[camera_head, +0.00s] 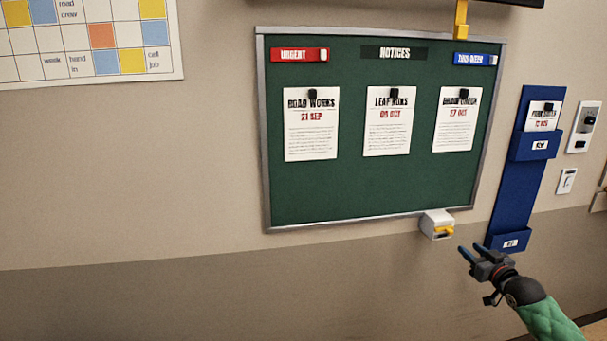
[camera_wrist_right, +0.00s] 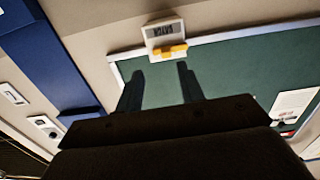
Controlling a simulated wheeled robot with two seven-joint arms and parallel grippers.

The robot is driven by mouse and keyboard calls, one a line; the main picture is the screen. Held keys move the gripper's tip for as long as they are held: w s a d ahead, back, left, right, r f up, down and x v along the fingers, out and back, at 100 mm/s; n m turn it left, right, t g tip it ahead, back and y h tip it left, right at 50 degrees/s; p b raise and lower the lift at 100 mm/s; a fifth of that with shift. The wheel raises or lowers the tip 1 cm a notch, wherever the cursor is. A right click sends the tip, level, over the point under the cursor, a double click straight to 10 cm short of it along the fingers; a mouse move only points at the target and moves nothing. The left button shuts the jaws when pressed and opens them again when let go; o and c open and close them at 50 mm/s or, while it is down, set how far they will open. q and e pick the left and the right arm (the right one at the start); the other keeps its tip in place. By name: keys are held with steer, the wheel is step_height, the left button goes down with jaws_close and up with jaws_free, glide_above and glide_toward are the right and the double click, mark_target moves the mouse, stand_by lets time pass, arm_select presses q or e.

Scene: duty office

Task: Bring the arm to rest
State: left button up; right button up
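My right gripper (camera_head: 474,252) is at the lower right of the head view, on an arm with a green padded sleeve. Its two fingers are apart with nothing between them. It is below the small white box with a yellow tab (camera_head: 437,225) at the notice board's lower edge. In the right wrist view the fingers (camera_wrist_right: 160,85) are spread apart, with the white box (camera_wrist_right: 165,38) beyond them. My left gripper is not in view.
A green notice board (camera_head: 350,190) with three pinned notices hangs on the wall. A blue two-pocket holder (camera_head: 517,195) is right of it, with a notice in its upper pocket. White wall switches (camera_head: 566,181) are farther right. A calendar (camera_head: 90,40) hangs at upper left.

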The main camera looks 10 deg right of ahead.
steer(key=s+a+f+n+g+h, duration=0.2)
steer(key=s+a+f+g+h, duration=0.2)
steer(key=s+a+f+g, duration=0.85)
steer(key=s+a+f+g+y, duration=0.1)
steer(key=s+a+f, duration=0.4)
steer(key=s+a, duration=0.5)
steer(key=s+a+f+g+y, duration=0.1)
steer(key=s+a+f, duration=0.4)
steer(key=s+a, duration=0.4)
steer(key=s+a+f+g+y, duration=0.1)
steer(key=s+a+f, duration=0.4)
steer(key=s+a, duration=0.5)
steer(key=s+y, duration=0.1)
steer(key=s, duration=0.3)
steer(key=shift+s+a+m, duration=0.3)
steer(key=shift+s+m, duration=0.05)
steer(key=shift+m, duration=0.05)
steer(key=shift+f+g, duration=0.1)
steer(key=shift+g, duration=0.15)
